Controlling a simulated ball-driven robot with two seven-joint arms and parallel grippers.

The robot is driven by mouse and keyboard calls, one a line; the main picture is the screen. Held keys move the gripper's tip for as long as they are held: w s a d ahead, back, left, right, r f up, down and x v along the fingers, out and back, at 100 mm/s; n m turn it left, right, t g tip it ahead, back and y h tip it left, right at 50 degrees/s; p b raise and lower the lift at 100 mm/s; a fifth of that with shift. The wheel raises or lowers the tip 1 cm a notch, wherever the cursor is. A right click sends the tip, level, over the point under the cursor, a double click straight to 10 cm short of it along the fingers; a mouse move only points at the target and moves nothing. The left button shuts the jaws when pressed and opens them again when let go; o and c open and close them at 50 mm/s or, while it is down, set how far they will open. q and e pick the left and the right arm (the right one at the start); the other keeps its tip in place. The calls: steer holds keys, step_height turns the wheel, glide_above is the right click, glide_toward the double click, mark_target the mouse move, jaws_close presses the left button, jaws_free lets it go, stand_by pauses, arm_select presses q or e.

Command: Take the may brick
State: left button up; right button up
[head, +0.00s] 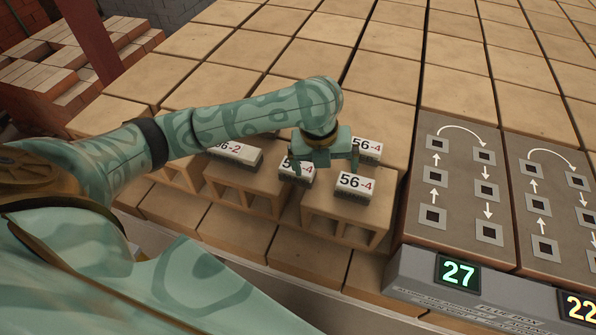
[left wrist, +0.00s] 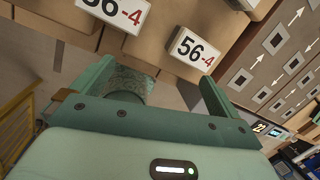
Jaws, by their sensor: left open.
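No brick in view reads "may", so I cannot tell which one is meant. Hollow tan bricks stand along the near edge of the stack, one at the front (head: 345,212) and one further left (head: 243,186). White-faced blocks sit on them: one marked 56-4 (head: 355,186) at front, one partly hidden (head: 299,174), another behind (head: 368,150), and one ending in -2 (head: 236,152). My left gripper (head: 325,163) is open above these blocks, fingers apart. In the left wrist view, nothing is held between the fingers (left wrist: 155,78); a 56-4 block (left wrist: 192,48) lies beyond them. My right gripper is out of view.
Flat tan bricks (head: 400,75) cover the surface behind. Dark panels with arrows and square sockets (head: 460,190) lie to the right, with a grey strip showing a green 27 (head: 458,273) before them. More bricks (head: 45,65) are stacked at the far left, beside a red post (head: 92,40).

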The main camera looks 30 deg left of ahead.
arm_select(q)
steer(key=w+a+r+m+g+y, duration=0.1)
steer(key=w+a+r+m+g, duration=0.15)
steer(key=a+r, duration=0.5)
steer(key=b, duration=0.5)
glide_above(286, 173)
steer(key=w+d, duration=0.2)
steer(key=w, duration=0.1)
steer(key=shift+m+t, duration=0.25)
steer(key=shift+m, duration=0.2)
steer(key=f, duration=1.1)
steer(key=shift+s, duration=0.2)
steer(key=shift+f, duration=0.4)
steer(key=f+b, duration=0.1)
steer(key=f, duration=0.2)
steer(key=f+b, duration=0.1)
steer(key=f, duration=0.1)
steer(key=shift+w+a+b, duration=0.25)
steer(key=shift+b, duration=0.05)
steer(key=shift+r, duration=0.15)
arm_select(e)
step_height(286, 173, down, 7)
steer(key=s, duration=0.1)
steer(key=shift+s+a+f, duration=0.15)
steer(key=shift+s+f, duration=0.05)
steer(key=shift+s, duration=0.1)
